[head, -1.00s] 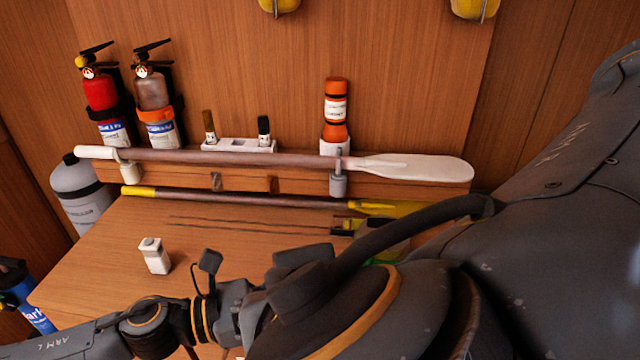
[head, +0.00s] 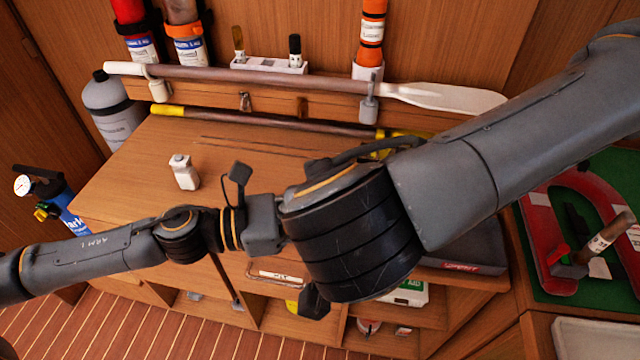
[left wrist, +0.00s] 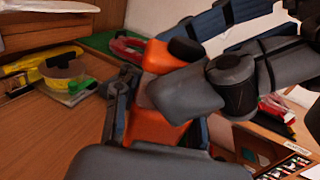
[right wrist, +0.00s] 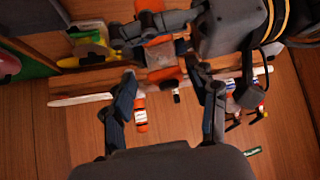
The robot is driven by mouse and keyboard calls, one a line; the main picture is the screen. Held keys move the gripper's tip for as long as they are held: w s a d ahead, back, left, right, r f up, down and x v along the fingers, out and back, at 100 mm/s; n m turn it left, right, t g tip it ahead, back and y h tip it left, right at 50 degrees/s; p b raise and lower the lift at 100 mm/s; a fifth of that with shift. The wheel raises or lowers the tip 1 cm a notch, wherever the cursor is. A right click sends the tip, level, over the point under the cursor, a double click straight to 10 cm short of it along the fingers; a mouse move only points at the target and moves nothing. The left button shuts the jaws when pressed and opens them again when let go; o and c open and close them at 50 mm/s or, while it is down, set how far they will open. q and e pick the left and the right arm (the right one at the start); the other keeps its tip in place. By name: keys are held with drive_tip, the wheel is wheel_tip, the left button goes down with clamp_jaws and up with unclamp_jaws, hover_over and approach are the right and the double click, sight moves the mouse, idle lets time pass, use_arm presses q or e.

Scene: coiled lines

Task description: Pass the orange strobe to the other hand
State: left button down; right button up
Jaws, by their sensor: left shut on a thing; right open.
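The orange strobe (left wrist: 152,124) is an orange body with a grey middle and a dark end piece. My left gripper (right wrist: 155,38) is shut on it. In the right wrist view the strobe (right wrist: 165,74) lies across the gap between the fingers of my right gripper (right wrist: 162,80), which is open around or just short of it. I cannot tell if they touch. In the left wrist view a grey part of my right gripper covers some of the strobe. In the head view my right arm hides both grippers and the strobe.
A wooden bench (head: 130,185) bears a small white bottle (head: 184,172). A paddle (head: 250,80) hangs along the ledge behind, with extinguishers (head: 187,35) and an orange canister (head: 371,35) above. A red horseshoe-shaped item (head: 540,235) lies on green at right. Open shelves are below.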

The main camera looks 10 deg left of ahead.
drive_tip(key=shift+c, duration=0.4)
drive_tip(key=shift+d, duration=0.1)
clamp_jaws()
use_arm(q)
drive_tip(key=c, duration=0.7)
unclamp_jaws()
drive_tip(key=shift+a, duration=0.1)
